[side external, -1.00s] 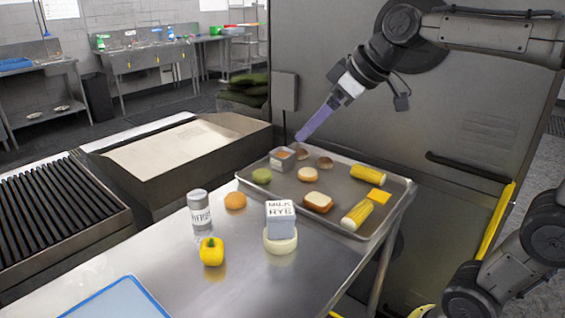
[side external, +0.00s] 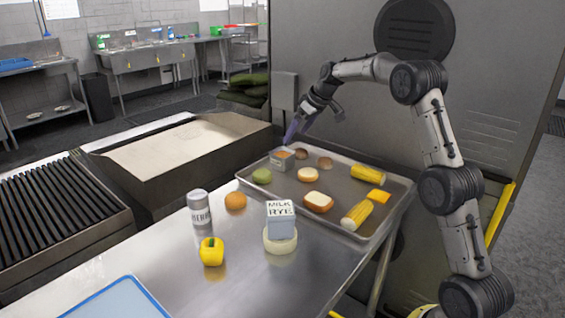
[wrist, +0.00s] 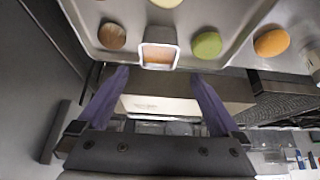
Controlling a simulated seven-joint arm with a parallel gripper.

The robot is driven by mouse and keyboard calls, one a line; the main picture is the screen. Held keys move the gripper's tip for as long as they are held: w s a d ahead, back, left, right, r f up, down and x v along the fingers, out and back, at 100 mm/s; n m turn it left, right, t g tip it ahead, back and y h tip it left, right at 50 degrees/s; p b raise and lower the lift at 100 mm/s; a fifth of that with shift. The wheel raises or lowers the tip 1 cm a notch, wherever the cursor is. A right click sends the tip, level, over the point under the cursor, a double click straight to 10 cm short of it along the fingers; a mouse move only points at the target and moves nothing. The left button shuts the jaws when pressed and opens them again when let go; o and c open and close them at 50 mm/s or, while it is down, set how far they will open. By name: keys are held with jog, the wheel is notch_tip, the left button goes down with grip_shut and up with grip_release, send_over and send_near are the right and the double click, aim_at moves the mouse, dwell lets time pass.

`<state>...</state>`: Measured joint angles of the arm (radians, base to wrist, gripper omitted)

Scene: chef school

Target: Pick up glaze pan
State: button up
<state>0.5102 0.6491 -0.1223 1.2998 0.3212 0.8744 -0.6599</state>
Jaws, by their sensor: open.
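The glaze pan (side external: 282,158) is a small square metal pan with orange-brown contents, at the far left corner of the large metal tray (side external: 384,217). In the wrist view the glaze pan (wrist: 159,54) lies near the tray's edge, just beyond the purple fingertips and between their lines. My gripper (side external: 291,137) is above and behind the pan in the side view. In the wrist view my gripper (wrist: 160,75) has its fingers spread apart with nothing between them. I cannot tell the exact height gap to the pan.
A green patty (side external: 262,176) and a brown round (side external: 325,163) flank the pan. Buns, bread and corn (side external: 357,215) share the tray. A wall panel rises behind the tray.

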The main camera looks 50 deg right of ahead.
aim_at(282, 156)
jog(key=x, duration=1.2)
jog(key=shift+w+d+f, duration=0.1)
jog(key=shift+w+f, duration=0.05)
jog(key=shift+f, duration=0.05)
jog(key=c, duration=1.3)
jog(key=shift+r, duration=0.1)
jog(key=shift+c, duration=0.9)
